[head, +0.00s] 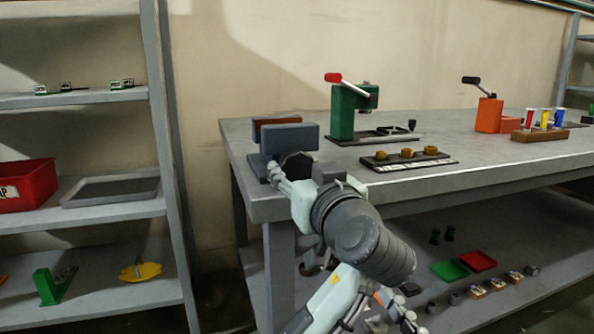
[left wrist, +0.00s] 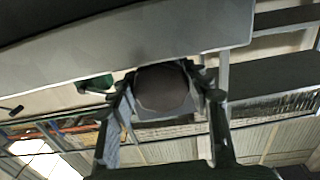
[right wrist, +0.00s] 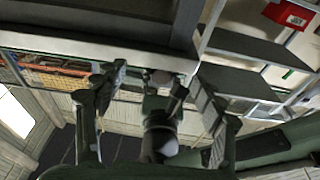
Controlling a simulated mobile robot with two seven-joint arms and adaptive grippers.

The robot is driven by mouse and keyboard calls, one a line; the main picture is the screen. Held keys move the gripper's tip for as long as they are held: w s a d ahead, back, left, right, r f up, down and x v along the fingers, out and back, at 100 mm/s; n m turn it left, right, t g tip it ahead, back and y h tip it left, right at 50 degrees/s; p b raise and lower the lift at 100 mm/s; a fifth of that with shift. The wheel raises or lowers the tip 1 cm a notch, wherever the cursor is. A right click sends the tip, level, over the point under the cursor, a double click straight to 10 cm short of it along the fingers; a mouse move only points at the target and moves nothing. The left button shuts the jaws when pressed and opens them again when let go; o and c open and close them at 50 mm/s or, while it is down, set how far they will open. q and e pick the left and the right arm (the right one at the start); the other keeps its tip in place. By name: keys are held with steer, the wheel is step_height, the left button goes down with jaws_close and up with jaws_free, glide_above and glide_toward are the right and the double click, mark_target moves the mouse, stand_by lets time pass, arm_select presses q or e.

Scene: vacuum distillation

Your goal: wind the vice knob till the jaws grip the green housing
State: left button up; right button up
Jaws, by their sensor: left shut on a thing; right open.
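The vice (head: 292,137) stands at the left front corner of the workbench, with a blue-grey front jaw. A rust-brown block (head: 274,122) shows behind that jaw. The dark faceted vice knob (head: 296,164) faces the bench front; it also shows in the left wrist view (left wrist: 165,88). My left gripper (head: 305,176) is shut on the knob, one finger on each side. I cannot make out a green housing between the jaws.
A green press (head: 343,112) with a red-tipped lever stands right of the vice. A dark block with brass parts (head: 404,158) lies nearer the bench front. An orange lever device (head: 489,115) is farther right. A shelf rack (head: 82,98) stands left, with a floor gap between.

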arm_select(q)
steer(key=shift+m+p, duration=2)
steer(key=shift+m, duration=0.1)
arm_select(e)
steer(key=s+d+f+g+h, duration=0.1)
steer(key=d+f+g+h, duration=0.2)
steer(key=f, duration=0.6)
steer(key=s+d+f+g+h, duration=0.2)
steer(key=d+f+g+h, duration=0.1)
steer(key=d+f+g, duration=0.3)
steer(key=shift+s+d+f+m+g, duration=0.2)
steer(key=shift+d+f+m+g, duration=0.15)
steer(key=shift+d+f, duration=0.8)
steer(key=shift+a+f, duration=0.2)
steer(key=shift+a, duration=0.05)
arm_select(q)
steer(key=o, duration=1.1)
steer(key=shift+o, duration=0.3)
steer(key=shift+s+r, duration=0.1)
steer(key=shift+r, duration=0.05)
steer(key=shift+a+f, duration=0.1)
steer(key=shift+f, duration=0.1)
